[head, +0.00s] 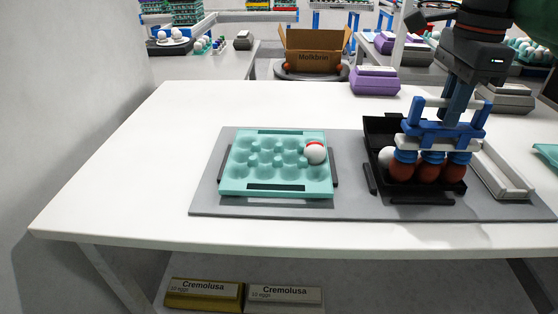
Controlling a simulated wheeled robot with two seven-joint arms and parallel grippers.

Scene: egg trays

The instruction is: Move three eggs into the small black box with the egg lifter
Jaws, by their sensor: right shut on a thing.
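My right gripper (457,98) is shut on the blue egg lifter (440,132) and holds it upright over the small black box (425,198). Three dark red rounded parts (427,171) hang below the lifter's blue collars, down inside the box outline. I cannot tell whether these are lifter cups or eggs, or whether they touch the box floor. A white egg (386,157) shows at the box's left side, partly hidden by the lifter. The turquoise egg tray (232,186) holds one white egg with a red mark (315,154) at its right side. My left gripper is out of view.
Tray and box stand on a grey mat (300,208) on the white table (130,200). A pale narrow holder (515,190) lies right of the box. A purple device (375,82) stands behind. The table's left side is clear.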

